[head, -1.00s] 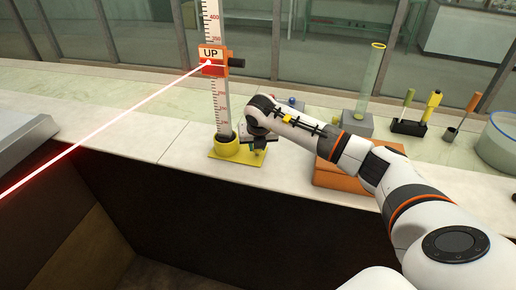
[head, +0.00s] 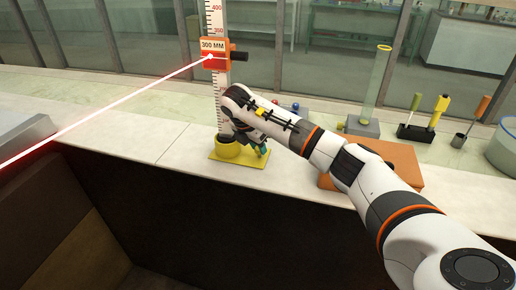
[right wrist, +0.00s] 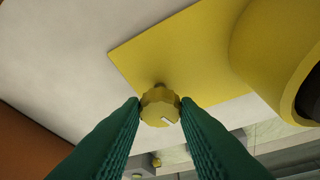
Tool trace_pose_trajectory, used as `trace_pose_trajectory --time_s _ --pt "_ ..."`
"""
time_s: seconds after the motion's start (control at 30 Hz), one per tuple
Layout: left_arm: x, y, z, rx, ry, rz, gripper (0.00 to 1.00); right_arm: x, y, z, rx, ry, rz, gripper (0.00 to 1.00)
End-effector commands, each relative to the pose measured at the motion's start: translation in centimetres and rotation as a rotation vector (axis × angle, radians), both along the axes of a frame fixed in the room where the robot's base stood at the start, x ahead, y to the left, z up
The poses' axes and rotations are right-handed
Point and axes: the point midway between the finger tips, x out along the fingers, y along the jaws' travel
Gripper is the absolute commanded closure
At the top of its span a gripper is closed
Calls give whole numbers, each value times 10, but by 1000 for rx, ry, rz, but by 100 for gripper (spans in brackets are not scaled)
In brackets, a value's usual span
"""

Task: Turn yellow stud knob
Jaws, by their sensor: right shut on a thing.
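The yellow stud knob (right wrist: 160,106) is faceted, with a pale mark on its face. It sits between the fingertips of my right gripper (right wrist: 160,112) in the right wrist view, and the gripper is shut on it. In the head view my right gripper (head: 260,154) is low at the right side of the yellow base (head: 226,155), and mostly covers the knob. The base has a flat plate and a round collar (right wrist: 272,45) around the foot of the upright scale (head: 215,22). My left gripper is not in view.
An orange slider (head: 215,59) labelled 300 MM is on the scale, with a red beam reaching it. An orange block (head: 400,160) lies right of my wrist. A glass cylinder (head: 377,85) and several coloured handles stand behind. The bench's front left (head: 120,140) is clear.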

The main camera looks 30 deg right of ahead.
Motion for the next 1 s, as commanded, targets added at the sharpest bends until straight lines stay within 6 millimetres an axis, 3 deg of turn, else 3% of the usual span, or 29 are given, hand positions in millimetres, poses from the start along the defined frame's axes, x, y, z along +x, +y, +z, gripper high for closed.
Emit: trace_pose_trajectory --time_s 0.3,0.77,0.8,0.9,1.0 --pt "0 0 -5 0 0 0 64 2 0 1 0 -3 -95 95" --pt "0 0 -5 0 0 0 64 2 0 1 0 -4 -108 95" --pt "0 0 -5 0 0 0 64 2 0 1 1 -3 -108 69" --pt "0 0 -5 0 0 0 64 2 0 1 1 -3 -107 52" --pt "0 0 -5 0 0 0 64 2 0 1 0 -2 -107 50"
